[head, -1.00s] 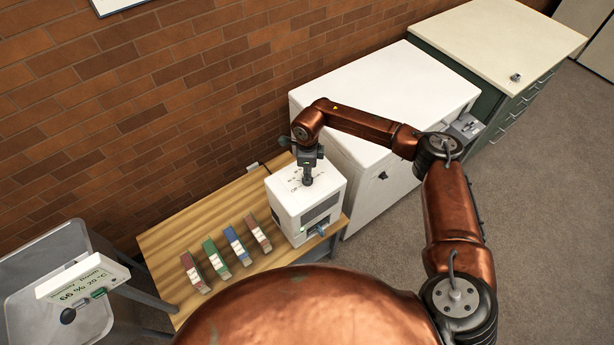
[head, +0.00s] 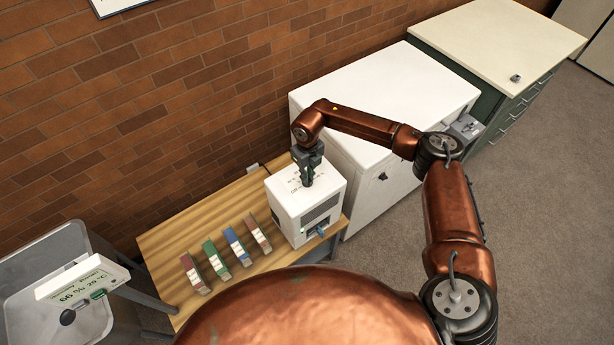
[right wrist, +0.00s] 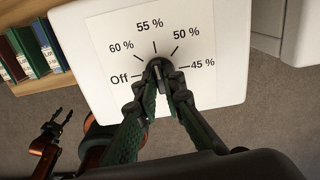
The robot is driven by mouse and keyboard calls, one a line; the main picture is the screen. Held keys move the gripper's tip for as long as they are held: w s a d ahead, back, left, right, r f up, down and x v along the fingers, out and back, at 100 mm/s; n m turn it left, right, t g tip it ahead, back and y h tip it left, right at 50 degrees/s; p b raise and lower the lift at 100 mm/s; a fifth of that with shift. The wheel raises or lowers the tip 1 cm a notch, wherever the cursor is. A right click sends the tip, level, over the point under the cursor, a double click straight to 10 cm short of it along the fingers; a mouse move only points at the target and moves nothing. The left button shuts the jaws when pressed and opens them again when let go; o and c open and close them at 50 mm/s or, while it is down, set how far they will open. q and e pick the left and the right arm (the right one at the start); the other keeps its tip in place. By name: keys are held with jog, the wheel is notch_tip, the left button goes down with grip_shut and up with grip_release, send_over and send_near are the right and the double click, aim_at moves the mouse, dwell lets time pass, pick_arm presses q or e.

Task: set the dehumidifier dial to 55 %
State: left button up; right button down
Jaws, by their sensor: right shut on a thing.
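The white dehumidifier (head: 306,208) stands on the wooden bench, its dial face up. In the right wrist view its dial plate (right wrist: 110,45) carries Off, 60 %, 55 %, 50 % and 45 % in an arc. My right gripper (head: 307,183) points down onto its top. In the right wrist view my right gripper (right wrist: 160,75) is shut on the dark dial knob (right wrist: 157,64). The fingers cover most of the knob, so I cannot tell its setting. My left gripper (right wrist: 56,124) shows small and dark at the lower left of the right wrist view, well apart from the dial.
Several coloured binders (head: 238,247) stand left of the dehumidifier on the wooden bench (head: 185,236). A display (head: 82,277) at the left reads 66 % and 20 °C. A large white cabinet (head: 385,95) stands right of the bench. A brick wall is behind.

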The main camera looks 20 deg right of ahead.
jog(key=shift+m, duration=0.4)
jog(key=c, duration=2)
grip_release()
jog(key=shift+c, duration=0.2)
jog(key=shift+r, duration=0.1)
notch_tip(320, 180, up, 12)
